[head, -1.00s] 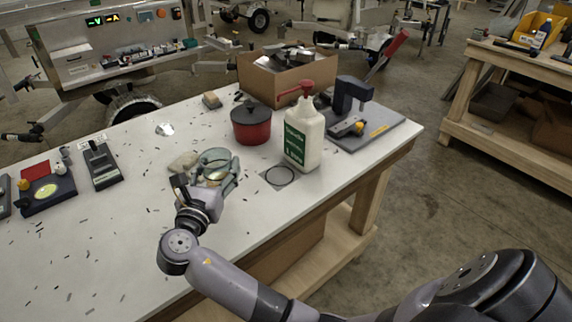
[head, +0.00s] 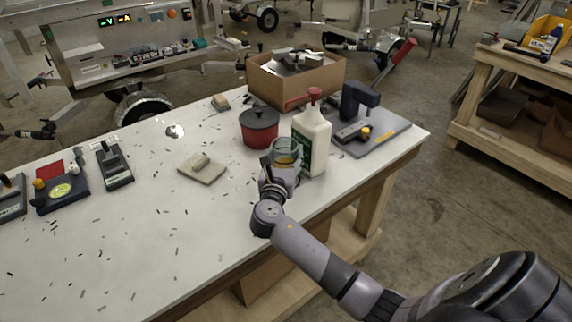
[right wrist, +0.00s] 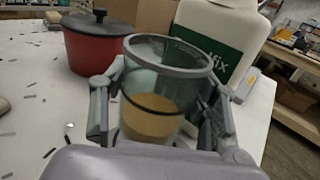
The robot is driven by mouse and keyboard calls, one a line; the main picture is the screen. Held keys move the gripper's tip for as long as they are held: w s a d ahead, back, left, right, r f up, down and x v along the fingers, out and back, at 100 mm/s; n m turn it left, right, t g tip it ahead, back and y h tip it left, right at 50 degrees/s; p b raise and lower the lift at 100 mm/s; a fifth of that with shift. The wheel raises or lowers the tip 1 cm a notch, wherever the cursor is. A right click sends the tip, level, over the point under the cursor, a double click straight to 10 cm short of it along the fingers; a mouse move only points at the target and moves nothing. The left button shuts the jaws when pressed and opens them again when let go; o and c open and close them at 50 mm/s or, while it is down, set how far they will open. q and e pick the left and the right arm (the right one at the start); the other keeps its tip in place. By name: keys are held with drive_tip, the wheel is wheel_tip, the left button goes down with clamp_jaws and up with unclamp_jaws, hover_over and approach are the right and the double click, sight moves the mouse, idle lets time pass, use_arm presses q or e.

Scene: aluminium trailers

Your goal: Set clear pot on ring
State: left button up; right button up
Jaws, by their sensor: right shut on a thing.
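The clear pot (head: 286,149) is a see-through cup with tan contents at its bottom. My right gripper (head: 279,170) is shut around it, in front of the white bottle. In the right wrist view the pot (right wrist: 160,85) stands roughly upright between the two fingers of the gripper (right wrist: 160,112). The ring, a dark circle on a grey square beside the bottle earlier, is now hidden behind my gripper and the pot. I cannot tell whether the pot touches the table. My left gripper is not in view.
The white bottle with red pump (head: 311,138) stands close behind the pot. A red lidded pot (head: 259,130) is to its left. A beige pad (head: 202,169) lies farther left. A cardboard box (head: 296,83) and a grey stand (head: 370,134) are behind.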

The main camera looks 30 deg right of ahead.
sight(286, 164)
drive_tip(key=shift+d+f, duration=0.2)
drive_tip(key=shift+f, duration=1.7)
drive_tip(key=shift+f, duration=0.15)
drive_tip(key=o, duration=1)
drive_tip(key=shift+r, duration=0.25)
drive_tip(key=b+v, duration=0.1)
drive_tip(key=v, duration=1.1)
drive_tip(key=shift+s, duration=0.1)
